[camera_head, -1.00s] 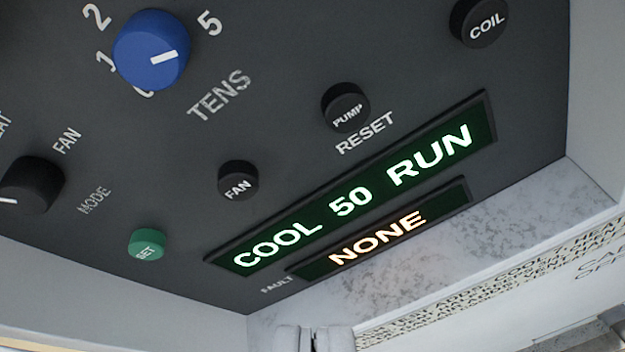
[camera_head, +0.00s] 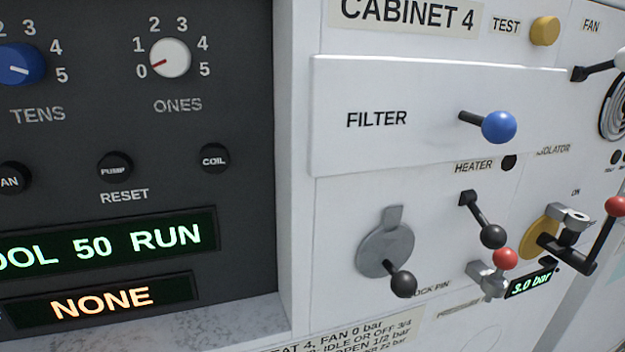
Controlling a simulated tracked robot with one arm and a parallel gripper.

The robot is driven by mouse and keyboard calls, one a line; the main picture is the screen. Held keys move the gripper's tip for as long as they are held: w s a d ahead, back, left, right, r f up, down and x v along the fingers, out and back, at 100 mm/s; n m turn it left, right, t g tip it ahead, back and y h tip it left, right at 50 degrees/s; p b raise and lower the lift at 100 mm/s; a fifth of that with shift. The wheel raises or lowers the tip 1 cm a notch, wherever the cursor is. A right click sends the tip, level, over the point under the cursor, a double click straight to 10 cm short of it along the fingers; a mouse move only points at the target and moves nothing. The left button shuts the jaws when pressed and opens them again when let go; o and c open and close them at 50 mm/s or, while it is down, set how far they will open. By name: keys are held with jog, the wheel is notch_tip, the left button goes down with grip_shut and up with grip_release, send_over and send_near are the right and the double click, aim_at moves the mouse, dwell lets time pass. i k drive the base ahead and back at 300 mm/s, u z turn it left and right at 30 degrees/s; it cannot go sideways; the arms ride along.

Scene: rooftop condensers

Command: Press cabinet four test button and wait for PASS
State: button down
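The white panel of cabinet four carries a "CABINET 4" label (camera_head: 408,14) at the top of the view. The yellow test button (camera_head: 544,31) sticks out to the right of that label, beside the word "TEST" (camera_head: 506,25). The dark control panel (camera_head: 240,120) is on the left. Its green display (camera_head: 120,246) reads "50 RUN" after a cut-off word ending in "OOL". The fault display (camera_head: 105,301) below reads "NONE". I see no "PASS" text. My gripper is not in view.
Below the button, a filter drawer with a blue-knobbed handle (camera_head: 498,127) sticks out. Several levers stand out from the panel: a black-knobbed heater lever (camera_head: 492,236), a lock pin lever (camera_head: 403,284) and red-knobbed handles (camera_head: 505,258) at the lower right. A fan lever (camera_head: 598,68) is right of the button.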

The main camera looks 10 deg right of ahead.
aim_at(545, 30)
jog(key=u, duration=0.15)
jog(key=k, duration=1.45)
jog(key=z, duration=0.3)
jog(key=i, duration=1)
jog(key=u, duration=0.05)
